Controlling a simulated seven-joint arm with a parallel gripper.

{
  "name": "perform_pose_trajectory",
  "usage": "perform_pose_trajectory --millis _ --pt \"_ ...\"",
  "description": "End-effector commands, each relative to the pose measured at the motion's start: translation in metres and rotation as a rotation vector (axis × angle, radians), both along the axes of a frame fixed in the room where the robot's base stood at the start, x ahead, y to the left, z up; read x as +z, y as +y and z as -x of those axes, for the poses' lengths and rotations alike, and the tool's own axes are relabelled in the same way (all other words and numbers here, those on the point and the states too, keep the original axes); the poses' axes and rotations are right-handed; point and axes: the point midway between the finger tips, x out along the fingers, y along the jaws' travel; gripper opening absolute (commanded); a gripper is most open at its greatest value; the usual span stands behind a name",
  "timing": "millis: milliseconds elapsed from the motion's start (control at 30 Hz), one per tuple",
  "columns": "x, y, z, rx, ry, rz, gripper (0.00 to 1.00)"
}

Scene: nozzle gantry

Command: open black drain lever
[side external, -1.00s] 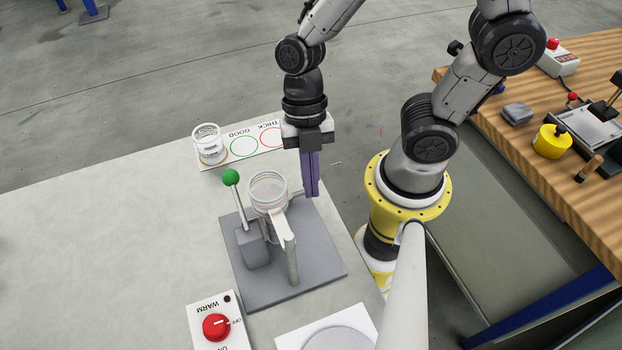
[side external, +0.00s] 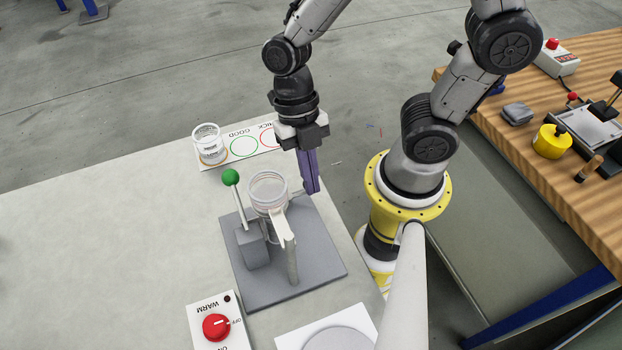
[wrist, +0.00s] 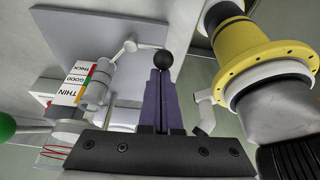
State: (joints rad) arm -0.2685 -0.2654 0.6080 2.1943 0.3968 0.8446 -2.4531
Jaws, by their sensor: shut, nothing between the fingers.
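The drain lever's black ball knob (wrist: 163,59) shows in the wrist view at the end of a thin pale arm (wrist: 128,47). The purple fingers of my gripper (wrist: 160,74) are shut and empty, with their tips just below the knob in that picture. I cannot tell whether they touch it. In the side view my gripper (side external: 313,190) points down, slightly tilted, right of the clear cup (side external: 268,188) on the grey stand (side external: 310,258). The black knob is not visible there.
A green-knobbed lever (side external: 231,178) stands left of the cup. A beaker (side external: 208,144) sits on the marked strip (side external: 243,147) at the back. A WARM switch box (side external: 217,322) is in front. The left of the table is clear.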

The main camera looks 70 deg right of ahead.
Motion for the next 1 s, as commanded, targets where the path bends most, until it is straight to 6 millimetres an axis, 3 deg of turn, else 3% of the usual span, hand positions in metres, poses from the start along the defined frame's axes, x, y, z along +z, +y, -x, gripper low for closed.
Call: perform_pose_trajectory --millis 1000 --pt "0.0 -0.019 -0.023 -0.002 0.0 0.001 0.0"
